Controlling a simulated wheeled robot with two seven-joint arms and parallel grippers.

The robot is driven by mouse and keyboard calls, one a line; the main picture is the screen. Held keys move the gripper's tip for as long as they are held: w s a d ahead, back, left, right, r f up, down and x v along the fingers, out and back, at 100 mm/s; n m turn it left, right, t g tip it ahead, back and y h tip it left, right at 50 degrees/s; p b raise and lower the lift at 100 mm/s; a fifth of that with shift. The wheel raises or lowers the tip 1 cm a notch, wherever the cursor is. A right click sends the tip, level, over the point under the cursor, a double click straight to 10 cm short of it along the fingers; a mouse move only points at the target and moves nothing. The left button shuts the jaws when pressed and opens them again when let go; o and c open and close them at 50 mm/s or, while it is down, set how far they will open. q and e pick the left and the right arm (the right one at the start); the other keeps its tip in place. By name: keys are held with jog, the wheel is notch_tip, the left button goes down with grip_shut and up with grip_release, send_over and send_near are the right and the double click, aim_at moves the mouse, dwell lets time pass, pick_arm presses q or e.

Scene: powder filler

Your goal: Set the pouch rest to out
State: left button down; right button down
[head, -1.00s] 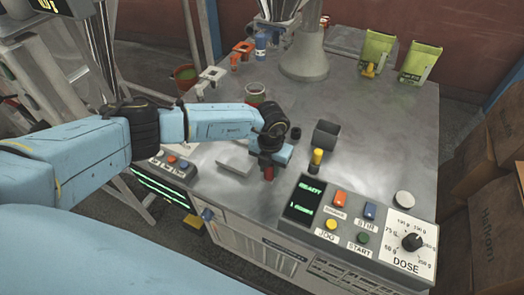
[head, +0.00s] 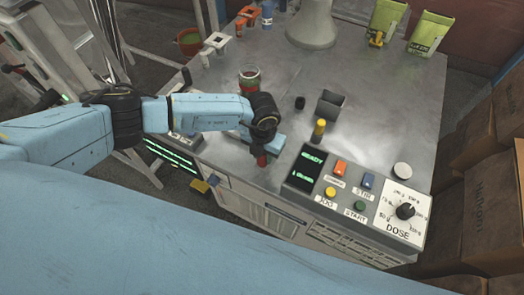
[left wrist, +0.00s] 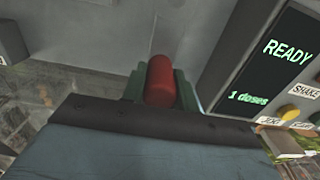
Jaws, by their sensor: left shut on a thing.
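A red handle (head: 262,160) stands at the front edge of the metal table, left of the control panel. In the left wrist view the red handle (left wrist: 160,82) shows as a rounded red cylinder between two green fingers. My left gripper (head: 263,153) reaches it from above, and its fingers (left wrist: 160,92) are shut on the handle. My gripper and wrist hide the handle's base and whatever it joins, so I cannot tell the pouch rest's position. My right gripper is not in view.
The control panel (head: 355,192) stands close right of the gripper, its screen (head: 308,169) reading READY. Green pouches (head: 430,33) are at the back right.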

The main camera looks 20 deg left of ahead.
pick_arm(q)
jog(key=shift+s+f, duration=0.15)
jog(key=shift+s, duration=0.1)
jog(key=c, duration=1.1)
grip_release()
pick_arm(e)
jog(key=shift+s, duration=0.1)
pick_arm(q)
jog(key=shift+r, duration=0.25)
notch_tip(320, 180, up, 12)
jog(key=shift+p, duration=1.25)
jog(key=shift+r, duration=0.55)
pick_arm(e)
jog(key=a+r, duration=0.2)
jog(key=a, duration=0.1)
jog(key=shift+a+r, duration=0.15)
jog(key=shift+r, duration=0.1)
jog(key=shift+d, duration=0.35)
